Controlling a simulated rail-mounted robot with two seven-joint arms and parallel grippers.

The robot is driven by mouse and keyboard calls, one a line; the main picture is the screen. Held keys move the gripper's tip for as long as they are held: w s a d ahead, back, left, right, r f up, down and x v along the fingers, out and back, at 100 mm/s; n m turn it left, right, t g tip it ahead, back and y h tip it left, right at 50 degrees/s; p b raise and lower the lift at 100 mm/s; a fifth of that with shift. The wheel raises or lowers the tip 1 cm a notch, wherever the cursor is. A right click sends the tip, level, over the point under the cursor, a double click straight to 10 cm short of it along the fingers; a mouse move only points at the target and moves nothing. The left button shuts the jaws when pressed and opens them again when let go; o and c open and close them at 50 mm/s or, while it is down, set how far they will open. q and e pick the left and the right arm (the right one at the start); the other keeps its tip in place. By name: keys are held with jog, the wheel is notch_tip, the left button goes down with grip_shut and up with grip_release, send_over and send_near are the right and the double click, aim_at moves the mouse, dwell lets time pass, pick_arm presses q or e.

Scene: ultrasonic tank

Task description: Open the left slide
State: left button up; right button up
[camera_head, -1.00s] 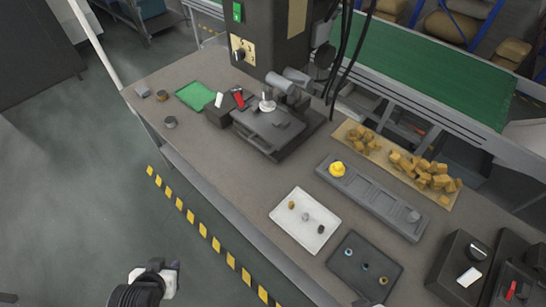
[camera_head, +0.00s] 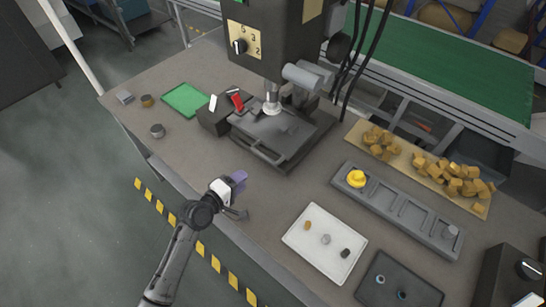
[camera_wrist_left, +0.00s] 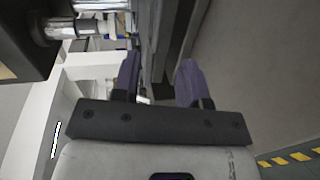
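The left slide (camera_head: 272,138) is a dark grey plate with a bar handle (camera_head: 258,153) on its front side. It sits under the left press, below its silver tip (camera_head: 271,100). My left gripper (camera_head: 240,197) is open and empty above the table's front edge, in front of the handle and apart from it. In the left wrist view its two purple-padded fingers (camera_wrist_left: 158,80) stand apart, with nothing gripped between them. I cannot surely make out the handle in that view. My right gripper is not in view.
A switch box with white and red levers (camera_head: 214,118) stands left of the slide. A green mat (camera_head: 186,100) and small metal parts lie further left. A grey compartment tray (camera_head: 410,213), a white tray (camera_head: 300,248) and a dark tray (camera_head: 372,294) lie to the right.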

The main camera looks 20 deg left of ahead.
aim_at(267, 157)
pick_arm(q)
jog(key=shift+n, duration=0.3)
jog(key=b+x, duration=0.2)
jog(key=x, duration=1.1)
jog(key=shift+w+b, duration=0.4)
jog(key=shift+c, duration=0.2)
jog(key=c, duration=0.6)
grip_shut()
